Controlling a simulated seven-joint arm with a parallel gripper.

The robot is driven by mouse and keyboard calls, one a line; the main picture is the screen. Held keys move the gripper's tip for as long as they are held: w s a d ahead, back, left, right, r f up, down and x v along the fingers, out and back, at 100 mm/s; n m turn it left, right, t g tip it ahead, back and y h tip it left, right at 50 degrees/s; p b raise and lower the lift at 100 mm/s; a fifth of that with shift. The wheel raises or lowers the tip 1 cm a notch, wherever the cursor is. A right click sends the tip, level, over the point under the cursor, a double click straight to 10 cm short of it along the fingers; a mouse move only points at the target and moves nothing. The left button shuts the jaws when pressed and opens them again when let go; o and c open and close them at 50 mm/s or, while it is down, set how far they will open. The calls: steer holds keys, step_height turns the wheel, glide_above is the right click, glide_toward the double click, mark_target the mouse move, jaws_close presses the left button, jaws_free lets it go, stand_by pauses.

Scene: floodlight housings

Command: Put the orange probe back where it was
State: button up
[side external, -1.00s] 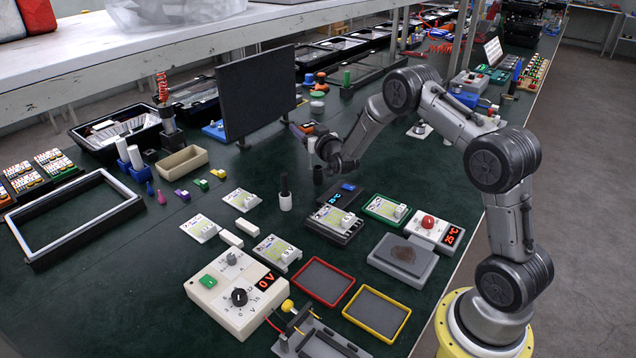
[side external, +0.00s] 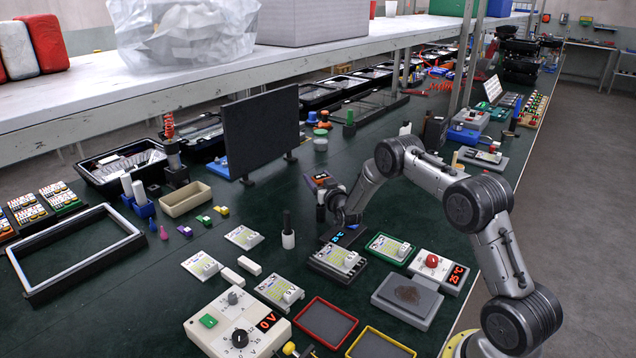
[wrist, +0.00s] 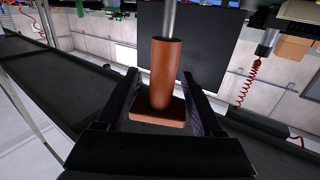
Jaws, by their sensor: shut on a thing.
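The orange probe has an orange-brown handle (wrist: 166,75) with a flat flange and a grey metal rod. My gripper (wrist: 165,95) is shut on the handle, a finger on each side. The wrist view appears upside down, so the rod seems to point down. In the side view my gripper (side external: 322,190) is above the bench, right of the black panel, with a bit of orange (side external: 318,177) at its tip. A small dark cylinder (side external: 320,213) stands just below it. I cannot tell whether the rod is inside it.
The black panel (side external: 258,130) stands left of my gripper. A grey block with a brown patch (side external: 407,298) is in front.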

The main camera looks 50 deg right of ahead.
steer(key=shift+f, duration=0.65)
steer(key=o, duration=1.4)
